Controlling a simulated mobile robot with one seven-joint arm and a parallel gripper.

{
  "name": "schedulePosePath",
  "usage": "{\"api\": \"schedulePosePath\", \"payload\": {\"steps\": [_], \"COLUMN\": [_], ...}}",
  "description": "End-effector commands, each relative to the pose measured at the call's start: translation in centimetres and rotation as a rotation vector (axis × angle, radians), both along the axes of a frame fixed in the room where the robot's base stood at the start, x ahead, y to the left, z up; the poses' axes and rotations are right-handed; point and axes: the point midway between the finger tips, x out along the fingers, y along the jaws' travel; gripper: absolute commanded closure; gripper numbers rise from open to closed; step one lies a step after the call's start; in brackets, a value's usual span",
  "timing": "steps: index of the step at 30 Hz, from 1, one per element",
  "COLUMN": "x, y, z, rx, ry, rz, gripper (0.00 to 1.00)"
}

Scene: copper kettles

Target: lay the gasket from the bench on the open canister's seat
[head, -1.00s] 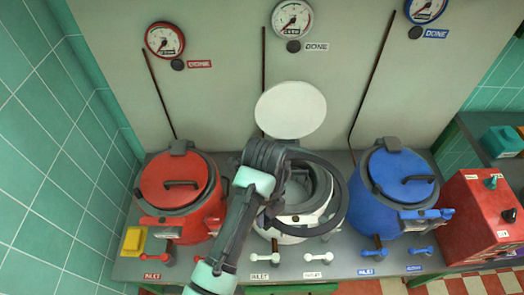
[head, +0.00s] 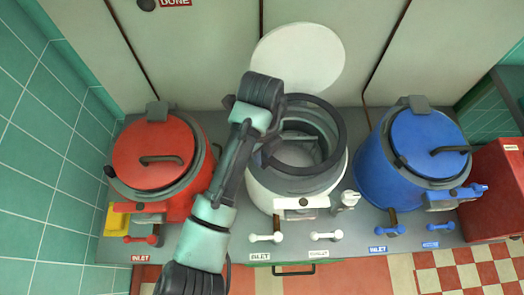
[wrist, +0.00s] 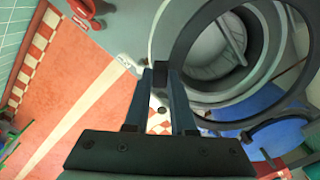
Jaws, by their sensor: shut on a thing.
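My gripper (wrist: 160,78) is shut on the gasket, a wide dark ring (wrist: 171,42), gripping it at one side of its band. In the head view the gasket (head: 343,132) is over the mouth of the open white canister (head: 268,190), roughly lined up with it. The canister's grey interior (wrist: 212,48) shows through the ring in the wrist view. My wrist hides the fingertips and the ring's left part in the head view.
The canister's round white lid (head: 298,57) stands raised behind it. A closed red kettle (head: 150,170) stands at left and a closed blue kettle (head: 385,170) at right. Small white valve handles (head: 326,237) line the bench front. A yellow block (head: 117,219) lies at front left.

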Motion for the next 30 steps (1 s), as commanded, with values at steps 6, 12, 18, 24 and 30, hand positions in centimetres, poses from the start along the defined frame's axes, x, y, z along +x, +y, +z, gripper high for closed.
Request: {"api": "schedulePosePath", "payload": {"steps": [6,12,18,24,30], "x": [0.0,0.0,0.0,0.0,0.0], "y": [0.0,0.0,0.0,0.0,0.0], "z": [-2.1,-4.2,-6.1,-7.5,-7.8], "rx": [0.000,-0.001,-0.001,-0.001,-0.001], "ry": [-0.001,-0.002,-0.001,0.000,-0.001], "rz": [0.001,0.001,0.001,0.001,0.000], "gripper": [1.00,1.00,1.00,1.00,1.00]}}
